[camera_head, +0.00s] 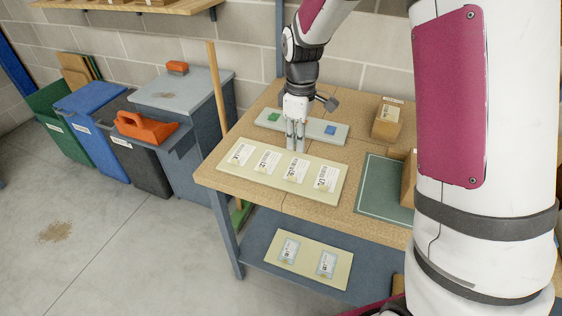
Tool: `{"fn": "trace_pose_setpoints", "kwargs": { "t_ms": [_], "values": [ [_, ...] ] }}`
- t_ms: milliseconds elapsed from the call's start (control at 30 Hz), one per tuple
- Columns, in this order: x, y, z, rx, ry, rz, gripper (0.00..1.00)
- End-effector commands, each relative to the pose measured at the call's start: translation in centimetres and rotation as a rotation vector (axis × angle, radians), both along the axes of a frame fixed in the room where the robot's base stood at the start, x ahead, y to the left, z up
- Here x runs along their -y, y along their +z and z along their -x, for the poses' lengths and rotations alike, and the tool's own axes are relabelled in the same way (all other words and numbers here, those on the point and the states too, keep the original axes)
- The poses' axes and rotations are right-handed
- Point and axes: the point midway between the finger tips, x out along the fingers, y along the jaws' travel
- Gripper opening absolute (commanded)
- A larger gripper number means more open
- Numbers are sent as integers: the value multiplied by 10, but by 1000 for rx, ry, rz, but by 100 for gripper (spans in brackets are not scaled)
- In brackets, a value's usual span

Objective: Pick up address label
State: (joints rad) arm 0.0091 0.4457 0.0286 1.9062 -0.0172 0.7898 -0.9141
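Several white printed labels lie in a row on a cream board on the wooden workbench: a far-left label (240,153), a second label (267,161), a third label (296,170) and a right-hand label (327,178). Their print is too small to read, so I cannot tell which is the address label. My gripper (296,148) points down at the back edge of the cream board (311,193), behind the third label. Its two fingers look close together with a narrow gap; I see nothing between them, but cannot tell how far they are open.
A pale strip (330,131) with a green block (274,117) and a blue block (330,130) lies behind. A cardboard box (387,121) and green mat (372,200) are at right. Two more labels lie on a lower-shelf board (308,255). Bins (95,125) stand left.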

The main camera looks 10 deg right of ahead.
Motion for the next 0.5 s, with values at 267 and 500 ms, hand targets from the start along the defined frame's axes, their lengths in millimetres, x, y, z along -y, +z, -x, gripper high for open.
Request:
{"fn": "trace_pose_setpoints", "kwargs": {
  "t_ms": [267,500],
  "values": [
    [0,-46,2,-5,1,0,13],
    [0,-78,1,-2,1,1,13]
  ]
}}
